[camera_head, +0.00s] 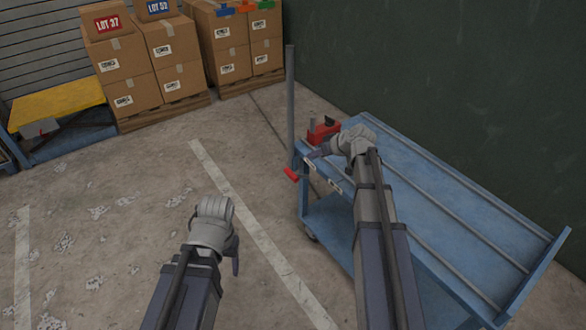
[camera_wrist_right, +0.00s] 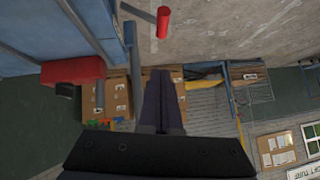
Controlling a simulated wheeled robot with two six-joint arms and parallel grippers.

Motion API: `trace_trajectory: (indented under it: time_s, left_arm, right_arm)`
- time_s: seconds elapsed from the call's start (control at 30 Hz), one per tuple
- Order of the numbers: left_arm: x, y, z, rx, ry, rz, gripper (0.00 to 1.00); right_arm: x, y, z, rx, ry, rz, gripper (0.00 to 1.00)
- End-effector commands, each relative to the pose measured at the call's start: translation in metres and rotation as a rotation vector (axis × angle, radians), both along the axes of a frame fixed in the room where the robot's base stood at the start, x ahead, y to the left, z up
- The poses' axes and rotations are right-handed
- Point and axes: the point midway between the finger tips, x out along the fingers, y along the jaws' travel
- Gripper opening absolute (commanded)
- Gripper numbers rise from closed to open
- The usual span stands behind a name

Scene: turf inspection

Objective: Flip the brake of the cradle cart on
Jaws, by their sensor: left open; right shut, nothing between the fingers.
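The blue cradle cart (camera_head: 345,195) stands at the right with rails along its top. A red-tipped lever (camera_head: 292,175) sticks out at its near left corner, by a grey upright post (camera_head: 290,105). The red tip (camera_wrist_right: 163,22) and the post (camera_wrist_right: 132,70) also show in the right wrist view. My right gripper (camera_head: 318,154) is over the cart's left end, shut and empty, close to the lever. Its dark fingers (camera_wrist_right: 160,75) appear apart from the red tip in the wrist view. My left gripper (camera_head: 236,266) is open and empty over the floor; its fingers are partly hidden.
A red block (camera_head: 322,130) sits on the cart's far left corner, also in the wrist view (camera_wrist_right: 72,70). Boxes on pallets (camera_head: 125,75) and a yellow-topped platform (camera_head: 58,103) stand at the back left. A green wall (camera_head: 440,70) runs behind the cart. The left floor is clear.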

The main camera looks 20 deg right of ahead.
Motion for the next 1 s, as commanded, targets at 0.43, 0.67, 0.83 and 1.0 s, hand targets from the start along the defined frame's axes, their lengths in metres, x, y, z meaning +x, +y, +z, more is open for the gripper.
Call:
trace_trajectory:
  time_s: [0.43,0.67,0.83,1.0]
  left_arm:
    - [0.0,0.0,-0.031,0.0,0.0,0.0,0.64]
    - [0.0,0.0,-0.064,0.0,0.0,0.0,0.64]
    - [0.0,0.0,-0.085,0.002,-0.001,-0.001,0.64]
    - [0.001,0.001,-0.1,0.005,-0.001,-0.002,0.64]
  right_arm:
    - [0.023,0.013,-0.031,-0.001,0.003,0.004,0.0]
    - [0.052,0.031,-0.064,-0.001,0.002,0.003,0.0]
    - [0.061,0.04,-0.086,-0.001,0.003,0.001,0.0]
    - [0.06,0.043,-0.101,-0.001,0.002,0.0,0.0]
